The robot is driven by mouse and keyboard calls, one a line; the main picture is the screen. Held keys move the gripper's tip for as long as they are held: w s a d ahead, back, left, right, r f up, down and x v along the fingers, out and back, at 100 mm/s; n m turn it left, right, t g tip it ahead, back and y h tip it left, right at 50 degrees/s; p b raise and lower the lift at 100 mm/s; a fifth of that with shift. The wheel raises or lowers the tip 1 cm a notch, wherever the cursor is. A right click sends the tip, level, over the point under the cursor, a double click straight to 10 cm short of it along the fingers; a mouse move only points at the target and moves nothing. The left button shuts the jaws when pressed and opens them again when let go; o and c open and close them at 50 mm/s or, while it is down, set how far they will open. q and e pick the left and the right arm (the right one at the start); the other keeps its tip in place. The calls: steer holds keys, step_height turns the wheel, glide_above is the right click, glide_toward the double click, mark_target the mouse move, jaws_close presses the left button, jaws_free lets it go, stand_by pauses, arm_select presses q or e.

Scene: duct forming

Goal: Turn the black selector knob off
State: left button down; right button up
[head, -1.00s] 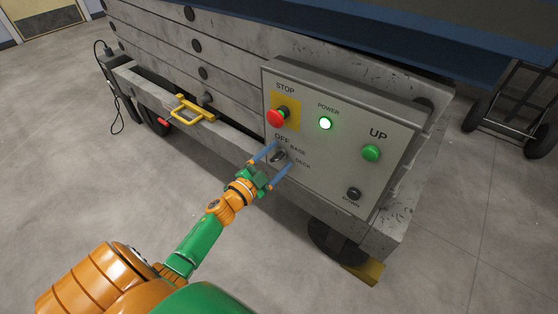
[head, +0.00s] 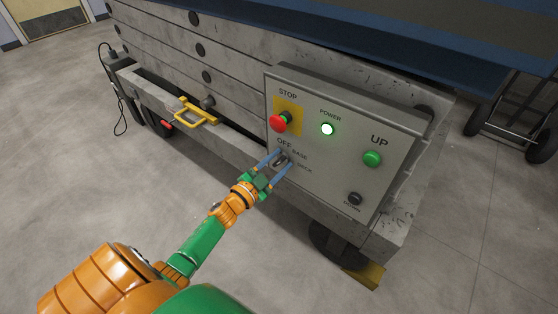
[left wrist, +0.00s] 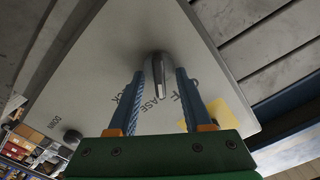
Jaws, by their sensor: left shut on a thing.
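The black selector knob (head: 280,162) sits low on the left of the grey control panel, beside the labels OFF, BASE and DECK. My left gripper (head: 282,161) has its two blue fingers around it, one on each side, and is shut on it. In the left wrist view the knob (left wrist: 158,72) stands out between the fingers (left wrist: 158,98). Its long grip appears to point toward the BASE label, though the fingers partly hide it in the head view. My right gripper is not in view.
The control panel (head: 318,165) also carries a red stop button (head: 279,122), a lit power lamp (head: 327,129), a green UP button (head: 372,159) and a black DOWN button (head: 355,199). A yellow handle (head: 196,112) is to the left. A blue platform (head: 400,50) overhangs above.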

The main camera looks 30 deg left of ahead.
arm_select(q)
steer(key=shift+a+r+n+p, duration=0.1)
steer(key=shift+r+n+p, duration=0.2)
steer(key=shift+n, duration=0.5)
steer(key=shift+a+f+n+p, duration=0.1)
steer(key=shift+n+p, duration=0.35)
steer(key=shift+n, duration=1.75)
steer(key=shift+a+n, duration=0.1)
steer(key=shift+n, duration=0.3)
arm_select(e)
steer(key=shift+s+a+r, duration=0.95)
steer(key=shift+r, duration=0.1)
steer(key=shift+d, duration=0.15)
arm_select(q)
steer(key=shift+c, duration=1.8)
jaws_free()
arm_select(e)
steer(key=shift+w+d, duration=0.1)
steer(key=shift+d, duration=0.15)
arm_select(q)
steer(key=shift+s+p, duration=0.1)
steer(key=shift+p, duration=0.25)
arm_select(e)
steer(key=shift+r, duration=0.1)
